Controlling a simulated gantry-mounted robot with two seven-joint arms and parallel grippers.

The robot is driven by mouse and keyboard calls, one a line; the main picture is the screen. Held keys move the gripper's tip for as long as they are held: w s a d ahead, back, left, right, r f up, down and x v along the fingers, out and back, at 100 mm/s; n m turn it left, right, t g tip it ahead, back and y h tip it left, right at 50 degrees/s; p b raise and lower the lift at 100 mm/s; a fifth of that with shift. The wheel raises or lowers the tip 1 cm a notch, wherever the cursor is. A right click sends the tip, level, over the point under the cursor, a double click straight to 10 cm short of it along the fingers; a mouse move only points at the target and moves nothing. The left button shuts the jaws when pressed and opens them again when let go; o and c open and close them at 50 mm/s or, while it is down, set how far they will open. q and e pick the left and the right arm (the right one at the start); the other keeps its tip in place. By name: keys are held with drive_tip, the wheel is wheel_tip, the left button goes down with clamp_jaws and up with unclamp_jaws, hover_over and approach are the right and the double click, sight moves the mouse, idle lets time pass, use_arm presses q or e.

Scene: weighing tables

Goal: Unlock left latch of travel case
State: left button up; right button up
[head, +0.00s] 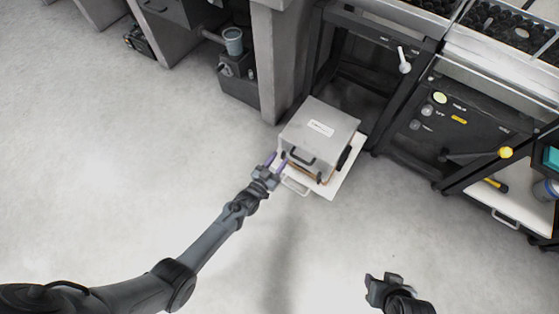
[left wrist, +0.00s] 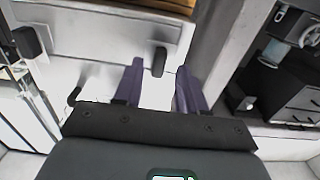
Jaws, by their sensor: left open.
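The travel case (head: 310,140) is a grey box with a pale label on its lid and a black handle (head: 300,157) on its front. My left gripper (head: 276,160) is open, its purple fingers at the case's left front corner. In the left wrist view, a small dark lever (left wrist: 159,56), apparently the left latch, shows between the fingertips against a pale surface. I cannot tell whether the fingers touch it. A dark latch (head: 343,158) shows on the case's right side. My right gripper (head: 384,284) is away from the case, low in the head view; its jaw state is unclear.
The case stands on a white board (head: 345,176) with a metal handle (head: 294,187). A dark cabinet (head: 450,125) with coloured knobs is close on the right. A grey pillar (head: 277,70) rises behind the case. The floor to the left is clear.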

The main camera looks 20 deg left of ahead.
use_arm(q)
drive_tip(key=shift+w+d, duration=0.15)
drive_tip(key=shift+w, duration=0.2)
drive_tip(key=shift+d, duration=0.1)
drive_tip(key=shift+w, duration=0.1)
drive_tip(key=shift+c, duration=0.3)
clamp_jaws()
